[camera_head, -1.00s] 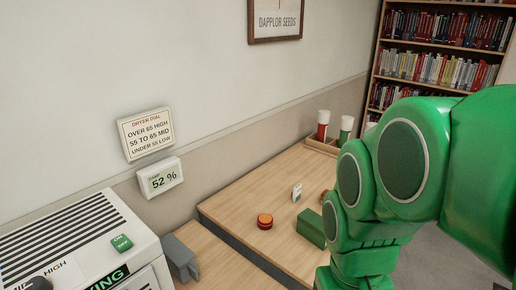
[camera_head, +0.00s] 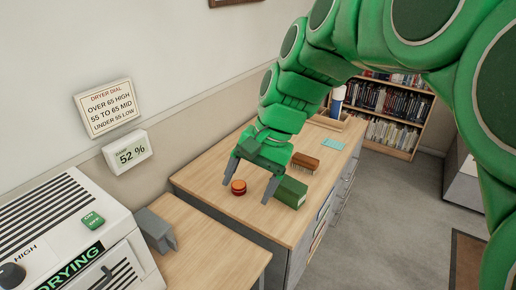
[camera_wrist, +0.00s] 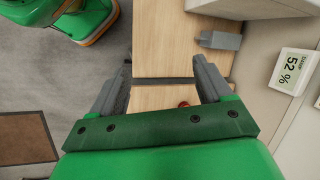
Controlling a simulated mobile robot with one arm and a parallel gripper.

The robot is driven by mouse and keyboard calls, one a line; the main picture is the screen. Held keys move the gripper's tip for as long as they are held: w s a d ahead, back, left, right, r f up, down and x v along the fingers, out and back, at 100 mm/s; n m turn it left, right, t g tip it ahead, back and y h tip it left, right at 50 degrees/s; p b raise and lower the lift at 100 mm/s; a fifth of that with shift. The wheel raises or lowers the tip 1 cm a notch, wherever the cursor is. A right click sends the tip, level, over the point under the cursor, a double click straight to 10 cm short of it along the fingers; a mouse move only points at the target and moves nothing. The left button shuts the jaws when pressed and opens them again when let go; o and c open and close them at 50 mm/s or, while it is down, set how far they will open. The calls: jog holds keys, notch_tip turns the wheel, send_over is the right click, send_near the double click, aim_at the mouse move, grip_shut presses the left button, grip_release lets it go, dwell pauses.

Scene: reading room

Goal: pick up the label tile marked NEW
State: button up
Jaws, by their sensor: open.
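I cannot make out a label tile marked NEW in either current view; my arm covers part of the tabletop. My gripper (camera_head: 250,180) is open over the wooden table (camera_head: 212,170), with its fingers apart, near a round red-orange object (camera_head: 238,187). In the wrist view my gripper (camera_wrist: 163,76) shows both grey fingers spread, with nothing held between them. The red object (camera_wrist: 184,103) shows partly there, just behind the finger line.
A green box (camera_head: 291,192) and a brown brush-like block (camera_head: 305,162) lie right of the gripper. A light-blue card (camera_head: 332,144) lies farther back. A grey object (camera_head: 155,230) stands on the lower table beside the white dryer (camera_head: 60,215).

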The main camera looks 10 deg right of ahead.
jog(key=w+d+r+m+t+y, duration=0.15)
jog(key=w+m, duration=0.35)
jog(key=w, duration=0.8)
jog(key=w+d+m+t+y, duration=0.1)
jog(key=w+m+t+y, duration=0.3)
jog(key=w, duration=1)
jog(key=w+d+f+m+t, duration=0.25)
jog(key=w+d+m, duration=0.35)
jog(key=w+d, duration=0.35)
jog(key=w+d+f+m+t, duration=0.25)
jog(key=w+d+m, duration=0.35)
jog(key=w+d, duration=0.4)
jog(key=shift+g, duration=0.35)
jog(key=f, duration=0.9)
jog(key=a+f, duration=0.1)
jog(key=f, duration=1.7)
jog(key=shift+w+a, duration=0.25)
jog(key=shift+a, duration=0.05)
jog(key=shift+f+x, duration=0.15)
jog(key=shift+x, duration=1.55)
jog(key=shift+f+x, duration=0.2)
jog(key=shift+x, duration=1.5)
jog(key=shift+w+a+f, duration=0.15)
jog(key=shift+w+a, duration=0.05)
jog(key=shift+w, duration=0.25)
jog(key=c, duration=1.1)
